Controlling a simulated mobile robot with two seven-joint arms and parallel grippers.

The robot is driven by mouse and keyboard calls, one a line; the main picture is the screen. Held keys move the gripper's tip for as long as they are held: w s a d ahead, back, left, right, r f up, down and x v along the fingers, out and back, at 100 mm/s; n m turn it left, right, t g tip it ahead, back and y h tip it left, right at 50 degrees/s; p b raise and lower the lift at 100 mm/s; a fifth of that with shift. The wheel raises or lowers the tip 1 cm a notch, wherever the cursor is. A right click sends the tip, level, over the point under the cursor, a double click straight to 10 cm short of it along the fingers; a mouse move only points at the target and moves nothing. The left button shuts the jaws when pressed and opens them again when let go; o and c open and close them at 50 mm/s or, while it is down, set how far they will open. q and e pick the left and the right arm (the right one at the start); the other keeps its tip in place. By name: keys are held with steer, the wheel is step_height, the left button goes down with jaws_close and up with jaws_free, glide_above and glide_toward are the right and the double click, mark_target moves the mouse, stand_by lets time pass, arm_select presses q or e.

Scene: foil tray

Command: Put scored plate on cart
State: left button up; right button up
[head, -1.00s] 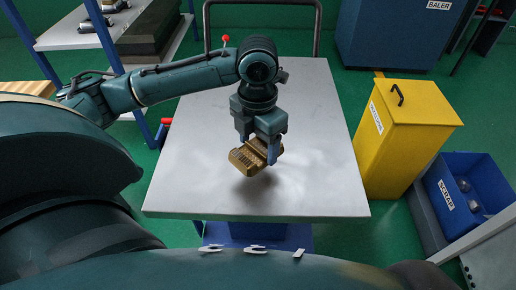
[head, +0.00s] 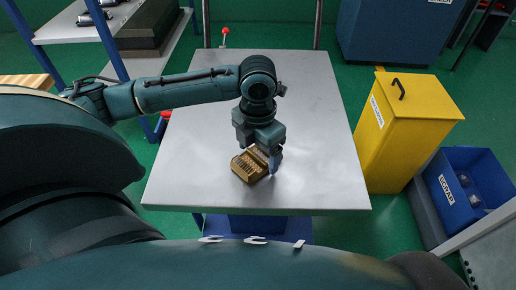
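The scored plate (head: 246,165) is a small brass-coloured block with grooves across its top. It is at the middle of the grey cart top (head: 310,150), at or very close to the surface; I cannot tell for sure that it touches. My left gripper (head: 266,158) points down over the plate, with its fingers at the plate's far and right side. It looks shut on the plate, though the far finger is partly hidden. My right gripper is not in view.
A blue-legged shelf (head: 110,50) is at the upper left. The cart top around the plate is clear.

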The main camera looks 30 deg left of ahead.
arm_select(q)
steer(key=shift+o, duration=0.9)
step_height(320, 180, up, 12)
steer(key=p, duration=0.1)
steer(key=shift+r+p, duration=0.15)
steer(key=shift+p, duration=0.2)
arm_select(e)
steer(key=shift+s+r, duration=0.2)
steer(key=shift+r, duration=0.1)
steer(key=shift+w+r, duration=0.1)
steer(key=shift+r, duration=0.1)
